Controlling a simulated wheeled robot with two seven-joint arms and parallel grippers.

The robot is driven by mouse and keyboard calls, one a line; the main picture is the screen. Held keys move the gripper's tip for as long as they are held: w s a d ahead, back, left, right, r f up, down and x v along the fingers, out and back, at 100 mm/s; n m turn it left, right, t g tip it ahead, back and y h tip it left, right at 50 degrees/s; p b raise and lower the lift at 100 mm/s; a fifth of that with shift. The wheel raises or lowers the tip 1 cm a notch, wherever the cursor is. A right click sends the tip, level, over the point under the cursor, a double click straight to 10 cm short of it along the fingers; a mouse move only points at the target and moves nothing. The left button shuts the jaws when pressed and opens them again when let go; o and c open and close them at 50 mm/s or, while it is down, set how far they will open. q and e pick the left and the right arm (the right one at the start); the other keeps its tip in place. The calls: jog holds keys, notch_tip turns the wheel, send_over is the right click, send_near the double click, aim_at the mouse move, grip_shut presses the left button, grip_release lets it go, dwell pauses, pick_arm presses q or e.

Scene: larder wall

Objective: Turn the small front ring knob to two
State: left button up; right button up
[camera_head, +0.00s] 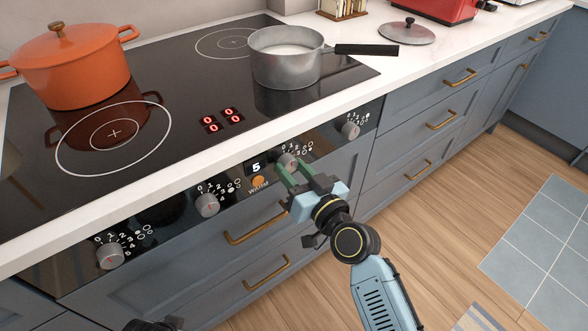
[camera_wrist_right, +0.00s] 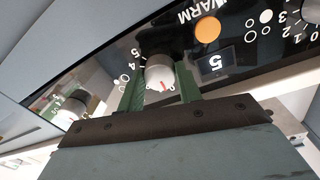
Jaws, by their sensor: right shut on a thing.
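A row of round grey knobs with printed numbers runs along the dark front panel of the cooker. My right gripper (camera_head: 288,170) has its two green fingers on either side of the third knob from the left (camera_head: 287,160), just right of the lit "5" display (camera_head: 256,168). In the right wrist view this knob (camera_wrist_right: 160,74) sits between the fingers (camera_wrist_right: 161,92), with a red pointer line on its face. The numbers 4 and 5 show beside it; others are hidden by the fingers. A dark part at the bottom edge may be my left gripper (camera_head: 154,324); its fingers cannot be made out.
Other knobs stand at the left (camera_head: 109,256), middle left (camera_head: 207,204) and right (camera_head: 350,130). An orange WARM button (camera_head: 258,181) is close by. An orange pot (camera_head: 72,68) and a grey saucepan (camera_head: 285,60) stand on the hob, whose red digits (camera_head: 222,119) read zeros.

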jog(key=m+p, duration=0.2)
jog(key=m, duration=0.1)
jog(key=shift+r, duration=0.15)
jog(key=m+p, duration=0.2)
jog(key=m, duration=0.2)
jog(key=shift+m, duration=0.3)
pick_arm(q)
jog(key=s+a+f+g+p, duration=0.1)
jog(key=s+a+f, duration=0.3)
jog(key=s+f, duration=0.4)
jog(key=shift+s+a+f, duration=0.15)
jog(key=shift+s+f, duration=0.25)
jog(key=shift+f, duration=1.3)
pick_arm(e)
jog(key=shift+m+g, duration=0.3)
jog(key=shift+m, duration=1.5)
pick_arm(q)
jog(key=shift+s+f, duration=0.1)
pick_arm(e)
jog(key=o, duration=1)
